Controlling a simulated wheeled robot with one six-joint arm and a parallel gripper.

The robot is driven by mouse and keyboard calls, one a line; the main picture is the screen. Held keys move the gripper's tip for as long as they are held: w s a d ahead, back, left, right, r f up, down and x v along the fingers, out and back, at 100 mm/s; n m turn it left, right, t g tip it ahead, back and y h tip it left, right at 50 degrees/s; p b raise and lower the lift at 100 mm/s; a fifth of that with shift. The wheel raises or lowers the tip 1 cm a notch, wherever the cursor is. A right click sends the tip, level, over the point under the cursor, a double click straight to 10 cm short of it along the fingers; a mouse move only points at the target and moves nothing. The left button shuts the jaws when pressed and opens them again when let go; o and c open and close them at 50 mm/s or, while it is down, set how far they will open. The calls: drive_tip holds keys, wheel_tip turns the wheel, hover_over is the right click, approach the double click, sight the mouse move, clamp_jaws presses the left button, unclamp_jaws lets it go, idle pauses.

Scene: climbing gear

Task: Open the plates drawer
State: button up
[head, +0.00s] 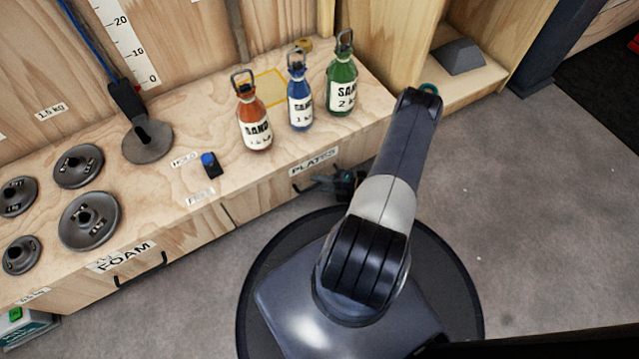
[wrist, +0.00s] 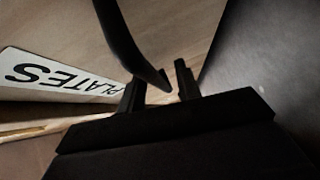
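The plates drawer (head: 268,195) is a pale plywood front under the bench top, with a white PLATES label (head: 314,163) above it. The drawer front looks flush with the bench. Its dark bar handle shows in the wrist view (wrist: 128,42), close in front of my gripper, and the label appears upside down at left (wrist: 60,78). My gripper (head: 322,184) is low at the drawer front, partly hidden by my arm in the head view. In the wrist view its two fingers (wrist: 160,88) stand apart, with the handle's near end between them or just beyond; contact is unclear.
The FOAM drawer (head: 185,250) with a black handle is to the left. Orange (head: 254,125), blue (head: 300,105) and green (head: 342,85) sand bottles stand on the bench above. Several weight plates (head: 89,221) lie at left. Grey floor (head: 520,210) is clear at right.

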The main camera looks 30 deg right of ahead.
drive_tip(key=shift+w+a, duration=0.1)
clamp_jaws()
idle(0.3)
idle(0.4)
